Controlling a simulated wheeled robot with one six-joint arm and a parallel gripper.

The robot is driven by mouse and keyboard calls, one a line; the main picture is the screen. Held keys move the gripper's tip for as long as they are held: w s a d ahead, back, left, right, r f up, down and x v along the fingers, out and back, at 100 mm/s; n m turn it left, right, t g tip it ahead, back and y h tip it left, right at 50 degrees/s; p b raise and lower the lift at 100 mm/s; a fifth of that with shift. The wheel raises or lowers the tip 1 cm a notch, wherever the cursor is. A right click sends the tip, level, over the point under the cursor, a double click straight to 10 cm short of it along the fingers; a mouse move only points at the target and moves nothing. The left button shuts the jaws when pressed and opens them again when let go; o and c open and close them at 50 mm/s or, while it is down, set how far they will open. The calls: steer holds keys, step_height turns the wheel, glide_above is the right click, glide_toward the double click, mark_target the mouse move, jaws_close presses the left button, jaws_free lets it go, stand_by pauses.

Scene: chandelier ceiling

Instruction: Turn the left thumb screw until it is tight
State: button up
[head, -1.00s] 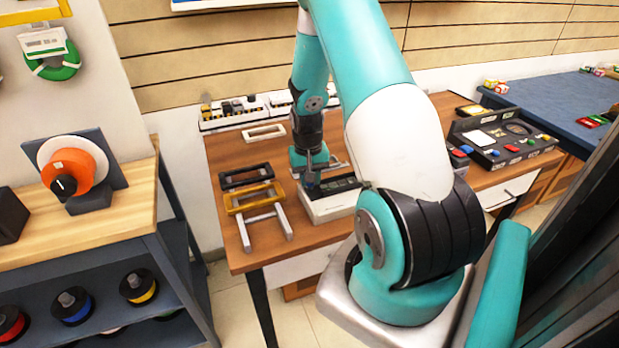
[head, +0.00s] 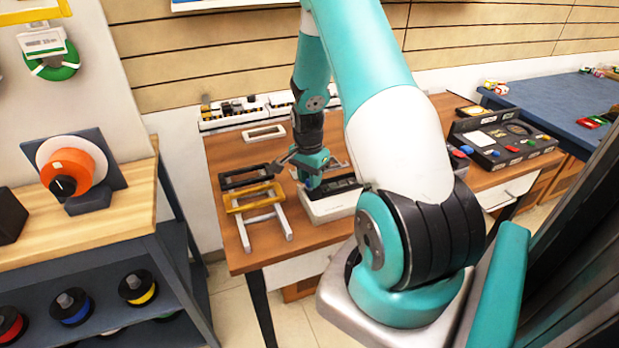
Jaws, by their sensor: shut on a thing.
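My gripper (head: 314,180) points down over the left end of a white and black device (head: 332,205) on the wooden table. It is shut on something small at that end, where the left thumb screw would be. The screw itself is hidden by the fingers and too small to make out. The right part of the device's top is partly covered by my own arm.
Yellow, black and grey frames (head: 254,200) lie on the table just left of the device. A pale frame (head: 264,134) lies behind. A dark control panel (head: 505,140) stands at the right. The wooden table (head: 225,150) is bare at its back left.

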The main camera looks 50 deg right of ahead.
mark_target(308, 179)
steer(key=shift+w+d+r+m, duration=0.1)
steer(key=shift+w+m, duration=0.05)
steer(key=shift+m, duration=0.65)
steer(key=o, duration=0.9)
steer(key=shift+r, duration=0.1)
steer(key=r, duration=0.5)
steer(key=r+b, duration=0.1)
steer(key=r, duration=1.1)
steer(key=shift+w+r, duration=0.1)
steer(key=shift+w, duration=0.15)
